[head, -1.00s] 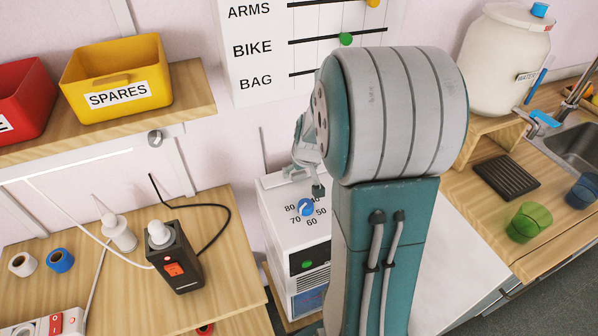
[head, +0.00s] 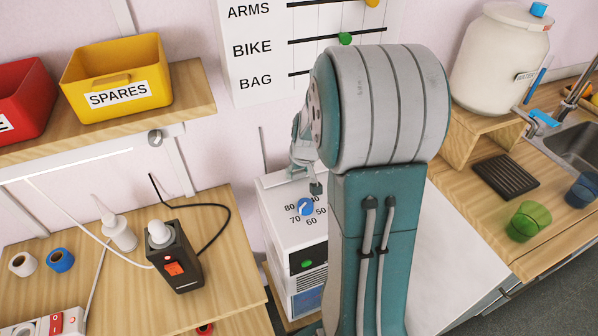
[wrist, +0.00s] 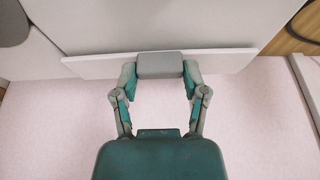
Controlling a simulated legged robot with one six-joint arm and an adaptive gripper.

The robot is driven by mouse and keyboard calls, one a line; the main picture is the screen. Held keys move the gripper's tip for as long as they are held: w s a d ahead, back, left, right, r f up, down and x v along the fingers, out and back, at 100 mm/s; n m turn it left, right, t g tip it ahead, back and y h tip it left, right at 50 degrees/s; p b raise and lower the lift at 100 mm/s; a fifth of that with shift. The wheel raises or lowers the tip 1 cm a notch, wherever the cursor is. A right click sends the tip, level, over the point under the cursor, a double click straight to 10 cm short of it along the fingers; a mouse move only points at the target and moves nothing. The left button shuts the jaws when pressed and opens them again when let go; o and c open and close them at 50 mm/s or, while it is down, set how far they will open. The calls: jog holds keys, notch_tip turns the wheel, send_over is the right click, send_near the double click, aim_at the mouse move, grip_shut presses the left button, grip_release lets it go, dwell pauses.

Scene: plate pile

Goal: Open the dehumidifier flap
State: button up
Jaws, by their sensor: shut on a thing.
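The white dehumidifier (head: 283,243) stands between the two worktops, with a blue dial on its sloped face and a green button below. My arm hides its right side. My gripper (wrist: 160,66) is shut on a grey tab (wrist: 160,58) at the edge of a white flap (wrist: 225,61). In the wrist view the flap shows as a long, thin white panel against the pink wall. In the head view, part of my gripper (head: 316,187) shows above the dial, and I cannot make out the flap there.
A wooden worktop (head: 95,270) on the left holds a black device with a red switch (head: 176,262), a bottle, tape rolls and a power strip. A shelf above it carries yellow (head: 117,78) and red bins. On the right are a water jar (head: 500,60), cups and a sink.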

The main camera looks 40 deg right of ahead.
jog(key=shift+w+r+g, duration=0.15)
jog(key=shift+g, duration=0.25)
jog(key=o, duration=1.1)
jog(key=shift+o, duration=0.2)
jog(key=d+v, duration=0.1)
jog(key=v, duration=1)
jog(key=shift+a+r, duration=0.45)
